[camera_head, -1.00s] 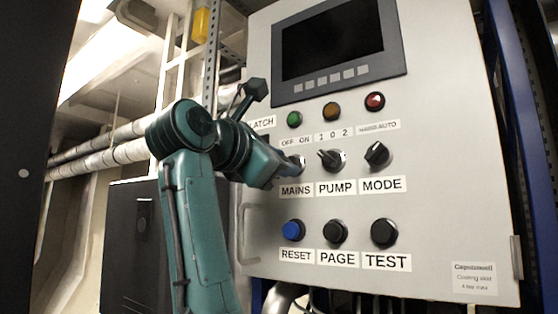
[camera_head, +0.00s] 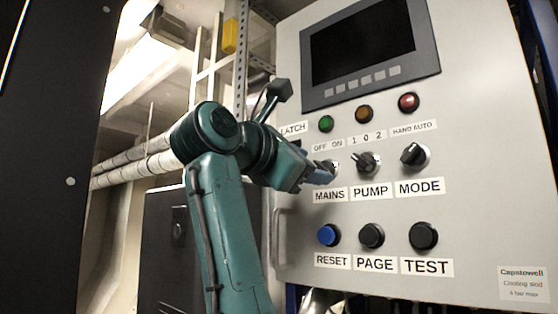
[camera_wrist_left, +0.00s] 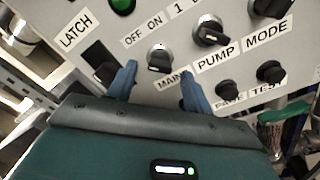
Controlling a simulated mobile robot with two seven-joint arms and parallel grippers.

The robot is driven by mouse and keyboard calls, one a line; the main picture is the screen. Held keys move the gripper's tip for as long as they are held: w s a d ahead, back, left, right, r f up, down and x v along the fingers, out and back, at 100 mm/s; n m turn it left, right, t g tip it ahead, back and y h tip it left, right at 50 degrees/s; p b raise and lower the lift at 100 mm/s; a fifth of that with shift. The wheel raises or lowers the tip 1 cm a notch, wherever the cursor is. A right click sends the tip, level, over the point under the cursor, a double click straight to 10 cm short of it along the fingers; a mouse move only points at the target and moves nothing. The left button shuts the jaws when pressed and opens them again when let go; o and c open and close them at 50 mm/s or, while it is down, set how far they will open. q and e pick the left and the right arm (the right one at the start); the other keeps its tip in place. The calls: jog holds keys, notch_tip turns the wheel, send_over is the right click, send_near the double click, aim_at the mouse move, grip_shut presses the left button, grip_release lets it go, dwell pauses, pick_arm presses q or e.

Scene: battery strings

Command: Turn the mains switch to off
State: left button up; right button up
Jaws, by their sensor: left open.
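The MAINS switch (camera_wrist_left: 160,57) is a rotary knob with a dark handle on a silver collar, below the OFF and ON labels. In the head view the mains switch (camera_head: 331,167) is partly hidden by my left gripper (camera_head: 322,177). In the left wrist view my left gripper (camera_wrist_left: 157,82) is open, with one blue finger on each side of the knob's lower part in the picture. I cannot tell whether the fingers touch it. My right gripper is not in view.
The PUMP switch (camera_head: 367,163) and MODE switch (camera_head: 415,156) are to the right. RESET (camera_head: 328,236), PAGE (camera_head: 371,236) and TEST (camera_head: 423,236) buttons are below. Lamps and a dark screen (camera_head: 358,48) are above. A LATCH label (camera_wrist_left: 76,30) is left of the mains switch.

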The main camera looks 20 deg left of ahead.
pick_arm(q)
jog(key=b+v, duration=0.4)
jog(key=v, duration=0.7)
jog(key=shift+s, duration=0.2)
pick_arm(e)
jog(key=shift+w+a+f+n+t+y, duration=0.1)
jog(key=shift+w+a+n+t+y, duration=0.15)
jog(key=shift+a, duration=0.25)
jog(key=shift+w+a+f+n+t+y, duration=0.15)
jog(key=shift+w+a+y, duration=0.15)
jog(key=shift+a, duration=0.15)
pick_arm(q)
jog(key=shift+a, duration=0.1)
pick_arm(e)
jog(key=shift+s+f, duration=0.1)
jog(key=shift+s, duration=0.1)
pick_arm(q)
jog(key=shift+f, duration=0.1)
